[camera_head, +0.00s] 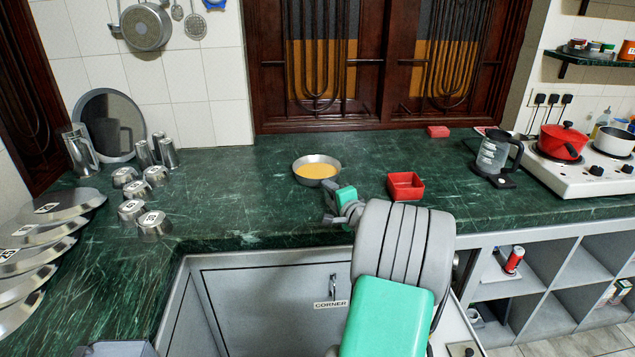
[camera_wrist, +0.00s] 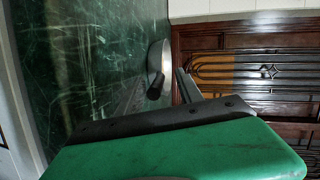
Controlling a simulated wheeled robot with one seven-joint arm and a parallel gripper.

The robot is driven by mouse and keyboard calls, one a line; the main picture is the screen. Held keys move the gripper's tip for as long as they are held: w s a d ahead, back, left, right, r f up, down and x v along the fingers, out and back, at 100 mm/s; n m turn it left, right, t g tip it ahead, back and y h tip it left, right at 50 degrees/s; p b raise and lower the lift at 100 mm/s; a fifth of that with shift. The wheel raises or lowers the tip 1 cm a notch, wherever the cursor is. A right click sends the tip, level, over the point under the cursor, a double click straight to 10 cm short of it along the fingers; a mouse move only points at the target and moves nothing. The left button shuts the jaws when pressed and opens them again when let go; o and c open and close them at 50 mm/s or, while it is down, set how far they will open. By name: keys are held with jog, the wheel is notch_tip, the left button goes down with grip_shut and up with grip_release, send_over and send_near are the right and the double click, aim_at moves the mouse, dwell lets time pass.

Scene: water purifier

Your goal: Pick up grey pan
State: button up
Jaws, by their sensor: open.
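A small round grey pan (camera_head: 317,160) with a yellow-orange inside sits on the green marble counter. In the wrist view the grey pan (camera_wrist: 154,56) shows side-on, with a short dark handle pointing toward my gripper. My gripper (camera_head: 331,212) is open and empty, just in front of the pan and slightly to its right, near the counter's front edge. It is apart from the pan as far as I can see. In the wrist view a finger of my gripper (camera_wrist: 190,86) shows beside the handle. Another grey pan (camera_head: 146,27) hangs on the tiled wall.
A red square bowl (camera_head: 405,187) stands right of my gripper. A glass jug (camera_head: 494,155) and a white stove (camera_head: 575,172) with a red pot are farther right. Metal cups (camera_head: 154,226) and stacked plates or lids stand left. The counter between cups and pan is clear.

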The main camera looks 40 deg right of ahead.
jog(key=x, duration=0.4)
jog(key=f+x, duration=0.1)
jog(key=x, duration=0.1)
jog(key=shift+w, duration=0.2)
jog(key=shift+r, duration=0.1)
jog(key=shift+c, duration=0.3)
grip_shut()
dwell(0.6)
jog(key=shift+r, duration=0.1)
